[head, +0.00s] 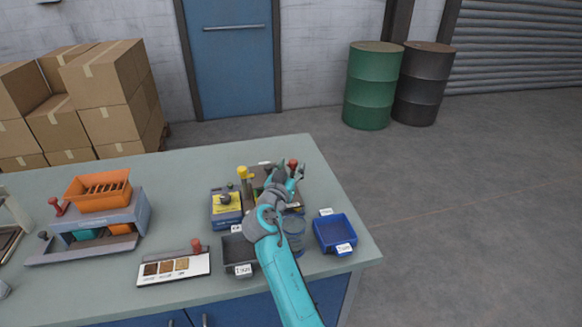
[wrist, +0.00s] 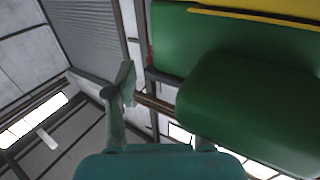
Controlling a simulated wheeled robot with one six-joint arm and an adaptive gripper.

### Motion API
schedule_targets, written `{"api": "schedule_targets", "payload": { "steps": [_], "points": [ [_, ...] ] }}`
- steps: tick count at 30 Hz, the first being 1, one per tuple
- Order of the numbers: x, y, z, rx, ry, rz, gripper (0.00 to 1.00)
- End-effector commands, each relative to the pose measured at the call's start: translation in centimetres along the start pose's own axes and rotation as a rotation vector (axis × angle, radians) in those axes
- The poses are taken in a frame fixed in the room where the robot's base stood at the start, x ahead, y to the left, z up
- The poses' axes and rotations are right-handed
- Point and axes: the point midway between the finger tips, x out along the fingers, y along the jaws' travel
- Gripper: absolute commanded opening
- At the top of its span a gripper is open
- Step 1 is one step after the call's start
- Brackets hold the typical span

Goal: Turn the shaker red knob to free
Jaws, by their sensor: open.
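My gripper (head: 288,174) is open over the right part of the table, with its fingers up beside a red knob (head: 292,163) at the back of a dark device. I cannot tell whether they touch it. The gripper and arm hide much of that device. In the wrist view a large green body with a yellow edge (wrist: 240,60) fills the right side, close to the fingers, and hides part of one. An orange sieve-like tray on a grey-blue base (head: 85,215) stands at the left, with another red knob (head: 58,207) beside it. No knob setting is readable.
A blue bin (head: 321,234), a dark bin (head: 230,250), a yellow-topped blue box (head: 225,213) and a yellow-capped post (head: 243,173) crowd my gripper. A sample card (head: 150,279) lies in front. The table's back left is clear.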

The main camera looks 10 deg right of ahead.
Motion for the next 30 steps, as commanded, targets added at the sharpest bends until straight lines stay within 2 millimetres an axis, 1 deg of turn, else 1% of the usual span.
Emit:
{"api": "schedule_targets", "payload": {
  "steps": [5,12,15,18,21,24,30],
  "points": [
    [-2.6,-0.1,0.1,0.001,0.0,-0.002,0.54],
    [-7.4,-0.1,0.1,-0.001,-0.001,-0.004,0.54],
    [-9.1,-0.1,0.1,-0.001,-0.001,-0.003,0.54],
    [-10.3,-0.1,0.1,-0.001,-0.001,-0.002,0.54],
    [-11.1,-0.1,0.1,0.0,-0.001,-0.001,0.54],
    [-11.5,0.0,0.1,0.0,-0.001,-0.001,0.54],
    [-11.6,0.0,0.1,0.0,-0.001,0.0,0.54]
  ]
}}
